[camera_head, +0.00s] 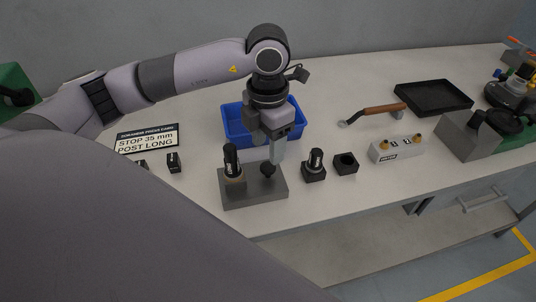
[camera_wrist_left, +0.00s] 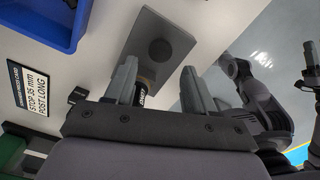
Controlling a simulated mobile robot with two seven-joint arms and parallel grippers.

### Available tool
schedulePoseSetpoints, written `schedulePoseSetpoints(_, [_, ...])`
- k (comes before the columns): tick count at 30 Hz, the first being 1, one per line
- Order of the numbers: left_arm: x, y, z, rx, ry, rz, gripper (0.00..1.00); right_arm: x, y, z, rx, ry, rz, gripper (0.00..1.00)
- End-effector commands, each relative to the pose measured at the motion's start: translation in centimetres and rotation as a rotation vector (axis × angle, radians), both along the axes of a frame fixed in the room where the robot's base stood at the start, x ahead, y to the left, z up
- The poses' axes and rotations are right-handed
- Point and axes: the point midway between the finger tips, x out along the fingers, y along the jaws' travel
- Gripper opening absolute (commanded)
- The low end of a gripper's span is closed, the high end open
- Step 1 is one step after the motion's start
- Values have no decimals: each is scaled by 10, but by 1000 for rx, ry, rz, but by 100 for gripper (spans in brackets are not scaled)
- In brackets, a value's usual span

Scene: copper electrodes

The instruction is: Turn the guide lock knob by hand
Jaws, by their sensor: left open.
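The guide lock knob appears to be the small black round knob (camera_head: 268,170) on the grey base plate (camera_head: 240,198); it also shows as a dark disc in the left wrist view (camera_wrist_left: 160,50). A black-topped post (camera_head: 232,163) stands upright on the same plate, left of the knob. My left gripper (camera_head: 276,152) points down at the knob and partly overlaps it; contact cannot be made out. In the left wrist view its two fingers (camera_wrist_left: 160,86) are apart, with a labelled cylinder showing between them. Dark grey parts at the right of that view may be my right arm.
A blue bin (camera_head: 233,122) stands behind the plate. A black post holder (camera_head: 314,166), an empty black block (camera_head: 346,163) and a light box with brass knobs (camera_head: 397,149) stand to the right. A "STOP 35 mm" card (camera_head: 147,139) lies left. The table's front edge is close.

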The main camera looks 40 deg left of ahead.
Motion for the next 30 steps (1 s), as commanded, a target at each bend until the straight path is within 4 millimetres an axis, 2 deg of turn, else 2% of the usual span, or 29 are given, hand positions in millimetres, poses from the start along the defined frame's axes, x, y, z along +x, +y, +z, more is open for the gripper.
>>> schedulePoseSetpoints(1, [0,0,-11,1,2,1,54,0,0,-7,-1,-1,1,43])
schedulePoseSetpoints(11, [0,0,-51,-2,1,0,54,0,0,-31,-1,1,1,43])
schedulePoseSetpoints(30, [0,-1,-55,-2,0,-1,54,-1,0,-37,-1,3,1,43])
